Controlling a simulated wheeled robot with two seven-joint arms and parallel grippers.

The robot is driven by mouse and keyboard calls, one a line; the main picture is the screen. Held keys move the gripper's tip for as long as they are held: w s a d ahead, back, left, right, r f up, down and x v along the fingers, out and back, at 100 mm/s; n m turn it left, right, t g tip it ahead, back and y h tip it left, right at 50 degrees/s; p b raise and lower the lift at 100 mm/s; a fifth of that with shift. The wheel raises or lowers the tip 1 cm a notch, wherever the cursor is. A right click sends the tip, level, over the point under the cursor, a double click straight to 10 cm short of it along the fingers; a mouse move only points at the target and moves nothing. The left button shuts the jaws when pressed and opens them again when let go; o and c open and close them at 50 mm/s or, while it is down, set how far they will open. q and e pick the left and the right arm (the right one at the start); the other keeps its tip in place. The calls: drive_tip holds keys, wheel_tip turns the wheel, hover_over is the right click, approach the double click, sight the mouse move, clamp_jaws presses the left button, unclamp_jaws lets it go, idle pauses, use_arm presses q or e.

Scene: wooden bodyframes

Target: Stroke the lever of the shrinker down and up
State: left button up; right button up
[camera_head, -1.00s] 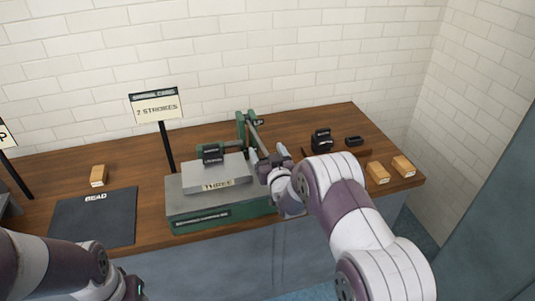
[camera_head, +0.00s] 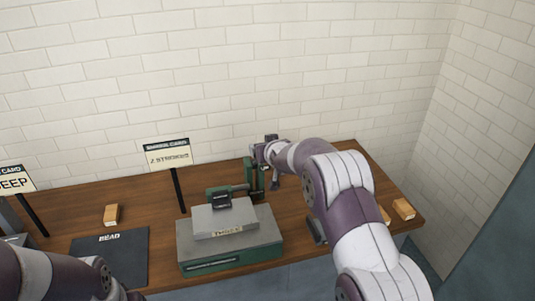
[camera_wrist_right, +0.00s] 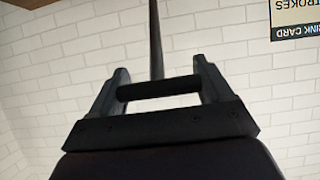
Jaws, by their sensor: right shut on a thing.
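The shrinker is a green machine (camera_head: 249,184) at the back of a grey-topped green base (camera_head: 262,238) on the bench. My right gripper (camera_head: 268,146) is raised above the shrinker, against the wall. In the right wrist view its two fingers (camera_wrist_right: 158,85) are shut on the lever's black cross grip (camera_wrist_right: 150,90), with the lever's thin dark rod (camera_wrist_right: 156,40) running away behind it. In the head view the gripper mostly hides the lever. My left arm comes in at the lower left; only a dark bit of its gripper shows at the bottom edge.
A black mat (camera_head: 110,255) and a wooden block (camera_head: 112,214) lie left; another wooden block (camera_head: 403,209) lies right.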

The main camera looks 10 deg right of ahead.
use_arm(q)
drive_tip(key=shift+w+r, duration=0.2)
drive_tip(key=shift+r, duration=0.05)
use_arm(e)
drive_tip(key=shift+w+r, duration=0.5)
drive_tip(key=shift+r, duration=0.05)
drive_tip(key=o, duration=1.3)
drive_tip(key=shift+o, duration=0.6)
drive_tip(key=shift+w+f, duration=0.15)
drive_tip(key=shift+f, duration=0.05)
drive_tip(key=shift+s, duration=0.3)
use_arm(q)
wheel_tip(320, 180, down, 4)
drive_tip(key=b, duration=0.3)
drive_tip(key=shift+w+b, duration=0.1)
drive_tip(key=shift+b, duration=0.2)
use_arm(e)
drive_tip(key=v, duration=1.2)
drive_tip(key=shift+r, duration=0.15)
